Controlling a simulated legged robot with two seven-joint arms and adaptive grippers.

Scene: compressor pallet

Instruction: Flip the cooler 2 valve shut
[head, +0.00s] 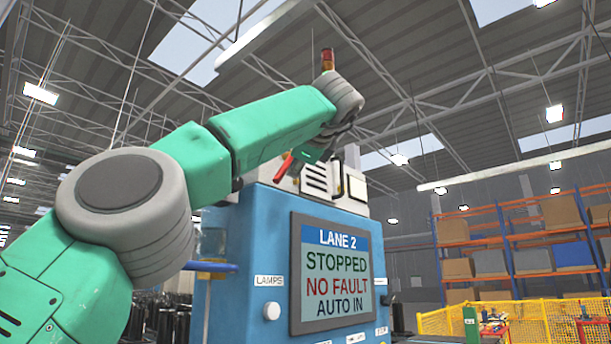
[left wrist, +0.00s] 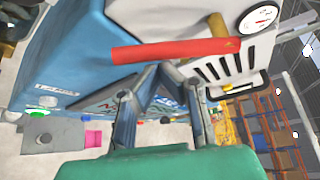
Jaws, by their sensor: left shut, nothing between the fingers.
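The valve handle is a long red lever (left wrist: 175,50) that runs nearly level across the left wrist view, with a brass-coloured fitting (left wrist: 217,27) behind its right part. In the head view the red lever (head: 283,168) shows as a short slanted piece beside my wrist, at the top of the blue cabinet. My left gripper (left wrist: 160,68) is shut and empty, its fingertips together just at the lower edge of the lever in the picture. I cannot tell whether they touch it. In the head view my own wrist hides most of the gripper. My right gripper is not in view.
The blue cabinet (head: 250,230) carries a screen (head: 335,275) reading "LANE 2 STOPPED NO FAULT AUTO IN". A white vented unit (head: 315,180) sits on top. A round gauge (left wrist: 258,18) is near the lever. Yellow fencing (head: 440,322) and orange racks (head: 510,235) stand right.

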